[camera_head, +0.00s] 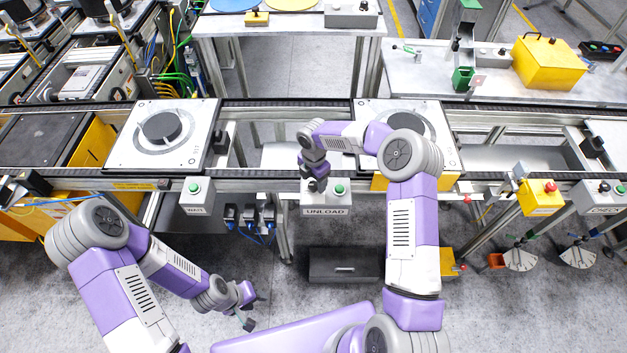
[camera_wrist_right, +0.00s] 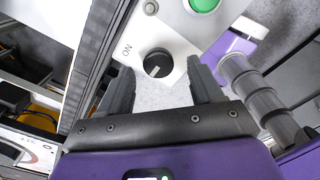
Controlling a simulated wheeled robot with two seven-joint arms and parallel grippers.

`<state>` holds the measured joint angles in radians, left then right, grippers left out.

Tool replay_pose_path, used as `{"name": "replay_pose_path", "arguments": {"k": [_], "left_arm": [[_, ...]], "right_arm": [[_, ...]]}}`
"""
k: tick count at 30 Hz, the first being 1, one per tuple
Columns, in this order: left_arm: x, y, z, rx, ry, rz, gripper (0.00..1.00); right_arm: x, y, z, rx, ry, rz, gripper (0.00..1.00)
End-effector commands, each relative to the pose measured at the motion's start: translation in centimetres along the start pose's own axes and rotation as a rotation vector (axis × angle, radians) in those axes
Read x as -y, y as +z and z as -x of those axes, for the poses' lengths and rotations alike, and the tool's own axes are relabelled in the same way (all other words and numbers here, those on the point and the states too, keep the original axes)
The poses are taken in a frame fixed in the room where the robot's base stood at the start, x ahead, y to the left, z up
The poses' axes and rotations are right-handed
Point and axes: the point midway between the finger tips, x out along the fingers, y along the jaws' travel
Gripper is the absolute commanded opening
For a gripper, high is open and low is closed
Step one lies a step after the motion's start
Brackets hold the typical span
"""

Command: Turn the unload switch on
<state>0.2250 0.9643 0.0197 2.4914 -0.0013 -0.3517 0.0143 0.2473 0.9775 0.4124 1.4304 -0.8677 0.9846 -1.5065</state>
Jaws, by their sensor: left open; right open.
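The unload switch box (camera_head: 347,201) is a pale box with an "UNLOAD" label on the front rail of the conveyor. It carries a green button (camera_head: 340,189), which also shows at the top of the right wrist view (camera_wrist_right: 203,4). The black rotary switch (camera_wrist_right: 157,65) sits on its plate near an "ON" mark; its white line does not point at that mark. My right gripper (camera_head: 318,186) is over the box, open, with one finger on each side of the switch and no clear contact. My left gripper (camera_head: 248,312) is open and empty, low over the floor.
Another box with a green button (camera_head: 195,189) hangs on the rail to the left. White pallets with round discs (camera_head: 162,135) stand on the conveyor.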

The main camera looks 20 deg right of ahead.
Motion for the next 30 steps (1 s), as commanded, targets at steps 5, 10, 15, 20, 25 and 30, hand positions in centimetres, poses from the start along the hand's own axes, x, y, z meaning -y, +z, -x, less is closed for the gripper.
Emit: {"name": "replay_pose_path", "arguments": {"k": [5, 10, 15, 20, 25, 30], "left_arm": [[-0.1, 0.0, 0.1, -0.001, 0.0, 0.0, 0.43], [-0.1, 0.0, 0.1, -0.001, 0.0, 0.0, 0.43], [-0.1, 0.0, 0.1, -0.001, 0.0, 0.0, 0.43], [-0.1, 0.0, 0.1, -0.001, 0.0, 0.0, 0.43], [-0.1, 0.0, 0.1, -0.001, 0.0, 0.0, 0.43], [0.0, 0.0, 0.0, -0.001, 0.0, 0.0, 0.43]], "right_arm": [[0.0, 0.0, -1.6, 0.0, 0.001, -0.001, 0.65], [0.0, 0.1, -1.8, 0.001, 0.002, -0.001, 0.65], [0.0, 0.1, -1.8, 0.001, 0.001, -0.001, 0.59], [0.0, 0.0, -1.8, 0.001, 0.002, -0.001, 0.35], [0.0, 0.0, -1.8, 0.001, 0.002, -0.001, 0.09], [-0.1, 0.0, -1.8, 0.001, 0.002, -0.009, 0.09]]}}
